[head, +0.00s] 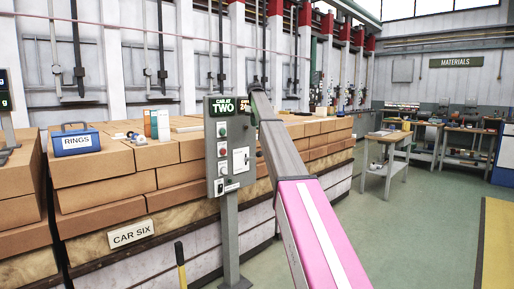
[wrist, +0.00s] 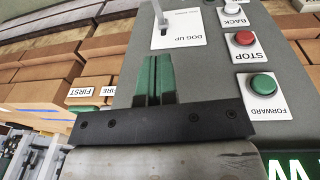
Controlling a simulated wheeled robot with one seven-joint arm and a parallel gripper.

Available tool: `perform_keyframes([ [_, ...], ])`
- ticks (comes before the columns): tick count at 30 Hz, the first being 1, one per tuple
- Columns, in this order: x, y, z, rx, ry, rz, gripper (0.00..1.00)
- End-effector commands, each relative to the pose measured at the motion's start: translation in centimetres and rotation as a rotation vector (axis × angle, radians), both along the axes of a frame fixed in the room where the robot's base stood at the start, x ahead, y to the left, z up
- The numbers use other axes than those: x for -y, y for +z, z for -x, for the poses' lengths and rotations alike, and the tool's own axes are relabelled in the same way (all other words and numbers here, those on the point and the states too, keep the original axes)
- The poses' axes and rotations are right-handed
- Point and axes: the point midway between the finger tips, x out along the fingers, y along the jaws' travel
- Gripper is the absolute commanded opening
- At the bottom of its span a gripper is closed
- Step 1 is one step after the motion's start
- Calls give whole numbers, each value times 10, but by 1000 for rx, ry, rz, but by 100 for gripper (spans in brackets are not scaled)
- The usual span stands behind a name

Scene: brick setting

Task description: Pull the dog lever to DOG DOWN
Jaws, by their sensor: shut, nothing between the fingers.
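The dog lever (wrist: 160,14) is a pale grey handle on a white plate (wrist: 182,30) marked DOG UP, at the top of the wrist view. That view shows the panel upside down. The lever appears at the DOG UP end; the DOG DOWN wording is out of that view. In the head view, the plate (head: 241,161) is on the right of the grey control box (head: 216,160). My gripper (wrist: 157,60) has its green fingers together and empty. They point toward the plate, a short gap from the lever.
Beside the lever are the green FORWARD button (wrist: 262,85), red STOP button (wrist: 243,39) and white BACK button (wrist: 232,10). The box stands on a post (head: 230,235) before a brick-loaded car (head: 100,190). A yellow pole (head: 181,265) stands at lower left. Green floor (head: 410,230) lies clear to the right.

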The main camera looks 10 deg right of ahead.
Motion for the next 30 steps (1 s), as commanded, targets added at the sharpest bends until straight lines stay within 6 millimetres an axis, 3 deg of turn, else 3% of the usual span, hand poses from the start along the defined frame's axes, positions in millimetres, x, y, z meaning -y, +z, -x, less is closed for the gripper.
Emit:
perform_keyframes([
  [11, 0, -9, 0, 0, -1, 0, 0],
  [27, 1, -102, -13, 0, -1, 0, 0],
  [30, 8, -115, -9, -1, -2, 0, 0],
])
